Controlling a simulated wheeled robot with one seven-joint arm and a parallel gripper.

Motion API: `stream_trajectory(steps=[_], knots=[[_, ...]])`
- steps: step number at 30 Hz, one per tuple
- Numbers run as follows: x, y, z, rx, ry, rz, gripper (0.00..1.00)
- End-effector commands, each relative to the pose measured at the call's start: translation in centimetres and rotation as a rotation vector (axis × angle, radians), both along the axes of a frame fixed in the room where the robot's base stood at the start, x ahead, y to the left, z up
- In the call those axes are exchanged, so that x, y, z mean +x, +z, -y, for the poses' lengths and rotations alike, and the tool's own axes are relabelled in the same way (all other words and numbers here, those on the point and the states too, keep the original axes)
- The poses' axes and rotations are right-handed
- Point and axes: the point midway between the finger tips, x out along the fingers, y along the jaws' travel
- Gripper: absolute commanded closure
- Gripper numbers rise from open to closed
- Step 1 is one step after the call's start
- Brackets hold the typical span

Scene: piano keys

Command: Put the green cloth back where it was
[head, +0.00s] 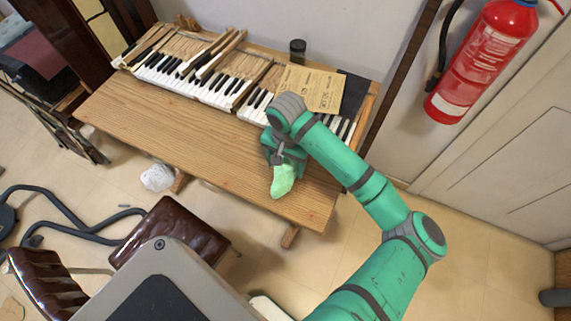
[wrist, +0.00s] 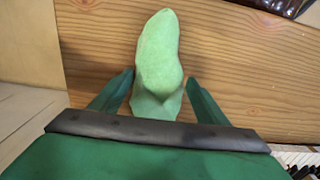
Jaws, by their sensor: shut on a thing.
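The light green cloth (head: 283,181) is bunched up over the front right part of the wooden table (head: 190,135). My gripper (head: 279,163) is at the cloth's upper end, pointing down, and is shut on it. In the wrist view the cloth (wrist: 158,55) sits between the two dark green fingers of my gripper (wrist: 160,88) and sticks out past their tips. Its lower end is hidden behind the gripper body. I cannot tell whether the cloth touches the tabletop or hangs just above it.
Piano keys (head: 215,92) line the table's back, with loose wooden pieces on them. A brown paper (head: 318,88), a dark sheet (head: 353,95) and a dark jar (head: 297,50) are at the back right. A fire extinguisher (head: 485,60) hangs right. The table's front left is clear.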

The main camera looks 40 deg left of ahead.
Motion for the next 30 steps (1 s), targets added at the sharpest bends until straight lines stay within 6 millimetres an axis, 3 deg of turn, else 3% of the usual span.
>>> stream_trajectory(steps=[4, 5, 6, 7, 20, 30], knots=[[0.0, 0.0, 0.0, 0.001, 0.0, 0.0, 0.52], [0.0, 0.0, 0.0, 0.001, 0.0, -0.001, 0.24], [0.0, 0.0, 0.0, 0.001, 0.001, -0.001, 0.15], [0.0, 0.0, 0.0, 0.001, 0.001, -0.001, 0.12], [-0.1, 1.1, -0.1, 0.002, 0.002, 0.0, 0.12], [0.0, 7.5, -0.1, 0.002, 0.002, 0.001, 0.12]])
